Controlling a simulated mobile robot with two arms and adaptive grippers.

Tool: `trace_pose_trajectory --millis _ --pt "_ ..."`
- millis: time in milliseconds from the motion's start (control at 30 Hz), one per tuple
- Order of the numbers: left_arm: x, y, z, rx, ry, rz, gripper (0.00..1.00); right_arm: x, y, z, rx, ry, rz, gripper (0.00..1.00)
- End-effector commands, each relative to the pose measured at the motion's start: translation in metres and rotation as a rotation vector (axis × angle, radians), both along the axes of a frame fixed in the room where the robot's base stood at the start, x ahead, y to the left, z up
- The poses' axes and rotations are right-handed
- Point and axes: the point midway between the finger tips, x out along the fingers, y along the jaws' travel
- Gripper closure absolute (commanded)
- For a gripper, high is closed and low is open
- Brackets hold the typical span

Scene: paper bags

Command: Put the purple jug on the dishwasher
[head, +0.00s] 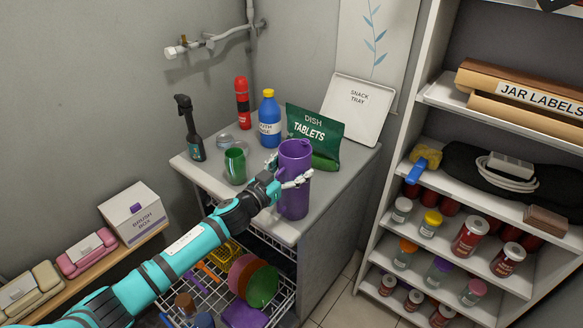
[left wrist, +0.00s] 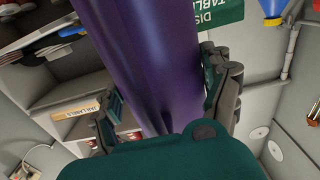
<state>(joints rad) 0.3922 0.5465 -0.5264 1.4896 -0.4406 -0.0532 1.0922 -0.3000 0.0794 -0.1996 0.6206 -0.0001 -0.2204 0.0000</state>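The purple jug (head: 294,190) is upright at the front right of the dishwasher's grey top (head: 335,186). Its base appears to be on the top, but I cannot tell whether it bears weight there. My left gripper (head: 292,181) reaches in from the left with its fingers around the jug's body. In the left wrist view the jug (left wrist: 150,60) fills the space between the fingers of the gripper (left wrist: 165,98), with a finger against each side. The dishwasher's front is open below, showing a rack with colourful dishes (head: 262,286). My right gripper is not in view.
A green cup (head: 235,166), black spray bottle (head: 190,128), red bottle (head: 243,103), blue bottle (head: 269,120), green dish tablets bag (head: 318,130) and white snack tray (head: 357,108) crowd the top. Shelves with jars (head: 470,235) stand right. A brush box (head: 133,212) is left.

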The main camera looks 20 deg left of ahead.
Motion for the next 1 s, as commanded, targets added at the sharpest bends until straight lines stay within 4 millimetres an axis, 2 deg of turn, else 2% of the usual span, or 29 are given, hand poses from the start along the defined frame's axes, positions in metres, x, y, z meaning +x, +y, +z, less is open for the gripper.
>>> trace_pose_trajectory --millis 33,100,133,467,567,900,1000 --pt "0.0 0.0 0.0 0.0 0.001 0.0 0.1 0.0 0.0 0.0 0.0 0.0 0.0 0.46" --pt "0.0 0.0 0.0 0.0 0.001 0.0 0.01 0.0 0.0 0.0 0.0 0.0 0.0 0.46" --pt "0.0 0.0 0.0 0.0 0.001 0.0 0.0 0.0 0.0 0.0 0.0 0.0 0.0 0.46" --pt "0.0 0.0 0.006 0.0 0.0 0.0 0.0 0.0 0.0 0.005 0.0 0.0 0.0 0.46" --pt "-0.013 0.005 0.0 0.001 0.003 0.001 0.0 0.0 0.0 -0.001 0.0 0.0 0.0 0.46" --pt "-0.081 0.029 -0.001 0.0 0.004 -0.001 0.0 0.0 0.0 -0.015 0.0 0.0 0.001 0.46" --pt "-0.096 0.035 0.0 0.0 0.003 0.0 0.0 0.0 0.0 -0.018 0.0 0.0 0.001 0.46"
